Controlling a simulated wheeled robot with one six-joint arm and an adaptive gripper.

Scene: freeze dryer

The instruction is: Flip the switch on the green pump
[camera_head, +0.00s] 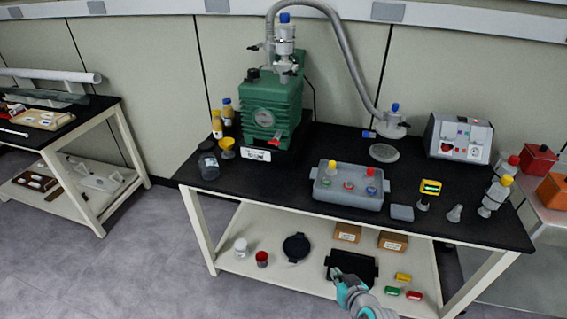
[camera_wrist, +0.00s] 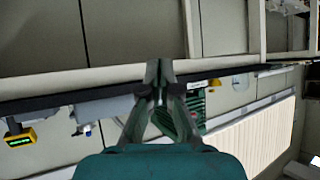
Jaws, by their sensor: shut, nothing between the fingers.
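The green pump (camera_head: 268,108) stands upright on the black bench, left of its middle, with a round dial on its front. A small red part, which looks like the switch (camera_head: 276,138), shows low on its front right. My gripper (camera_head: 337,274) is in front of the bench, low in the picture, well apart from the pump. In the wrist view my gripper (camera_wrist: 158,68) has its fingertips together with nothing between them. A green ribbed patch, probably the pump (camera_wrist: 196,100), shows just right of the fingers.
A hose (camera_head: 350,60) arches from above the pump to the bench. A yellow-topped timer (camera_head: 430,187), bottles and a control box (camera_head: 460,138) stand at right. The lower shelf (camera_head: 225,262) holds several items. Floor is clear at left.

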